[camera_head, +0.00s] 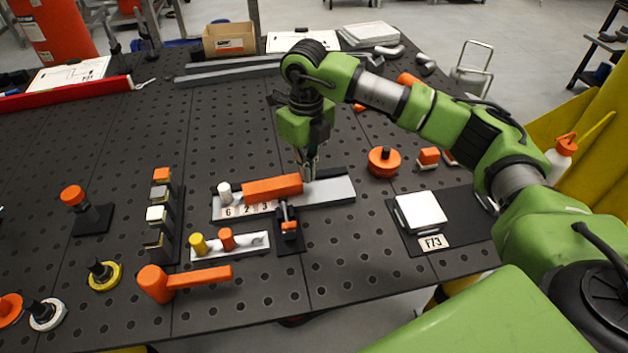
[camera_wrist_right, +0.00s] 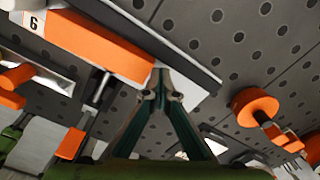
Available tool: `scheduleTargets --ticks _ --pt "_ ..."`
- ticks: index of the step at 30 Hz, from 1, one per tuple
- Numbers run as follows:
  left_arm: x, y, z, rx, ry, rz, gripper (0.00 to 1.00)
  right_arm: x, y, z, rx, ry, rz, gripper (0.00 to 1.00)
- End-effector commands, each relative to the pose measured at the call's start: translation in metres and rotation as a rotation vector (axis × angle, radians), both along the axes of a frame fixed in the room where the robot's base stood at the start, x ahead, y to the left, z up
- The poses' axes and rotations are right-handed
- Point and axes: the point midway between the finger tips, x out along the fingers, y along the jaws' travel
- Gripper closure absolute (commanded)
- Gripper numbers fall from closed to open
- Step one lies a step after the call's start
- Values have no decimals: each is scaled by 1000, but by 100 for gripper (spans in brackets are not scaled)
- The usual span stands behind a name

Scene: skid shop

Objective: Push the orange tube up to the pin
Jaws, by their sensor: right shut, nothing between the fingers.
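The orange tube (camera_head: 272,189) lies lengthwise along a light grey rail (camera_head: 335,191); it also shows in the right wrist view (camera_wrist_right: 95,45). A short whitish pin (camera_head: 224,192) stands near the rail's left end, just left of the tube, with a small gap seeming to show between them. My right gripper (camera_head: 309,176) points down at the tube's right end. In the right wrist view its fingertips (camera_wrist_right: 160,75) meet with nothing between them, close against that end; whether they touch it I cannot tell. My left gripper is out of view.
A clamp with an orange handle (camera_head: 288,226) stands at the rail's front. A tray with yellow and orange pegs (camera_head: 256,242) lies before it, and an orange hammer-like piece (camera_head: 185,282) nearer. An orange knob (camera_head: 384,160) and a white block (camera_head: 421,211) are to the right.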

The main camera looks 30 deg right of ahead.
Motion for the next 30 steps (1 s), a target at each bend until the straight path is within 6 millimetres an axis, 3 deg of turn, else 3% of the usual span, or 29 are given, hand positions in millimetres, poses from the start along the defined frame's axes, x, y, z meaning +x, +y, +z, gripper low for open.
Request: scheduleTargets --ticks 30 --pt "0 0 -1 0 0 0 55 6 18 0 0 -1 1 100"
